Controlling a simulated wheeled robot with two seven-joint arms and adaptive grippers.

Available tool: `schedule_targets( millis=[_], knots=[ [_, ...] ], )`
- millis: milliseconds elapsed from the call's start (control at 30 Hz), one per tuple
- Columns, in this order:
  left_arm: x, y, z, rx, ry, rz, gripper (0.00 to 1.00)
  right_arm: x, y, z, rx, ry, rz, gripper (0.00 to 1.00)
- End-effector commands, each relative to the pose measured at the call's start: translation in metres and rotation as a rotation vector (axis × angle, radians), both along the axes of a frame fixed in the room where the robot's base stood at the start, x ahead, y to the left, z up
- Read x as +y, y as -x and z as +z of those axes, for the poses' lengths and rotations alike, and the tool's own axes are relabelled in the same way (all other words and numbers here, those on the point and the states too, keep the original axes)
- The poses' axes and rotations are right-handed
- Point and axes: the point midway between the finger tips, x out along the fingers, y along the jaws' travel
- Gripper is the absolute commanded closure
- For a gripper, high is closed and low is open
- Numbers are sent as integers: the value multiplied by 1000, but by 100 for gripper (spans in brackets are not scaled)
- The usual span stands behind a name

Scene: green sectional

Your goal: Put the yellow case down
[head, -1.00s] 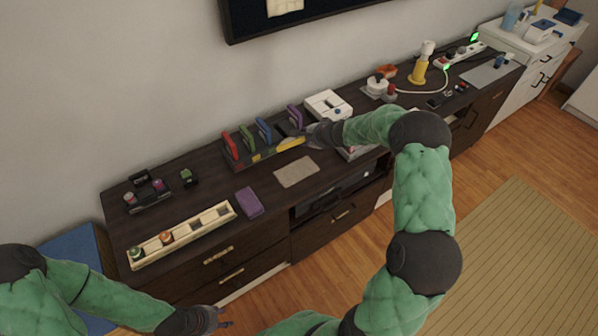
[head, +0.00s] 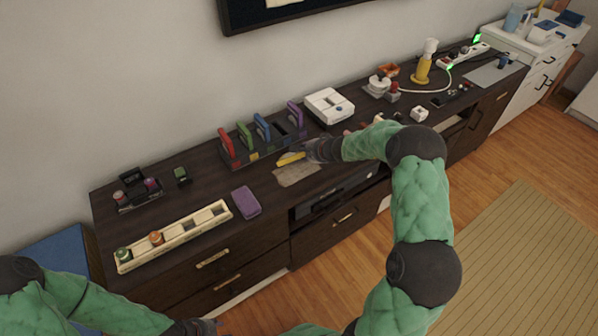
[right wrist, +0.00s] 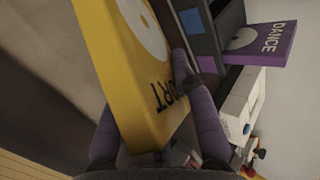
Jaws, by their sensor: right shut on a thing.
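The yellow case (head: 291,159) is held in my right gripper (head: 310,152), over the back part of the beige mat (head: 298,175) on the dark cabinet. In the right wrist view the yellow case (right wrist: 125,60) lies between the two fingers of the right gripper (right wrist: 146,88), with a white disc and part of a word on its face. Whether its lower edge touches the mat is hard to tell. My left gripper (head: 208,327) is at the bottom edge, low in front of the cabinet, and its fingers are unclear.
Behind the mat stands a rack (head: 262,155) with red, green, blue and purple cases (head: 296,113). A white box (head: 329,105) stands behind on the right. Cabinet top between block and mat is clear.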

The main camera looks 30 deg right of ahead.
Motion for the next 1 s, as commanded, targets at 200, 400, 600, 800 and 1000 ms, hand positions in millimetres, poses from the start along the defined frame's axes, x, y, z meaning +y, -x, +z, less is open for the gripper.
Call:
schedule_targets(
  millis=[200, 400, 600, 800, 1000],
  knots=[
    [0, 0, 0, 0, 0, 0, 60, 0, 0, 1, -1, 0, 0, 100],
    [0, 0, 0, 0, 0, 0, 60, 0, 0, 0, 0, 0, 0, 58],
    [0, 0, 0, 0, 0, 0, 60, 0, 0, 0, 0, 0, 0, 58],
    [0, 0, 1, 0, 0, 0, 60, -3, 10, 10, -1, 2, -1, 58],
    [0, 0, 3, 0, 0, 0, 60, -6, 25, 23, -2, 2, -1, 58]
  ],
)
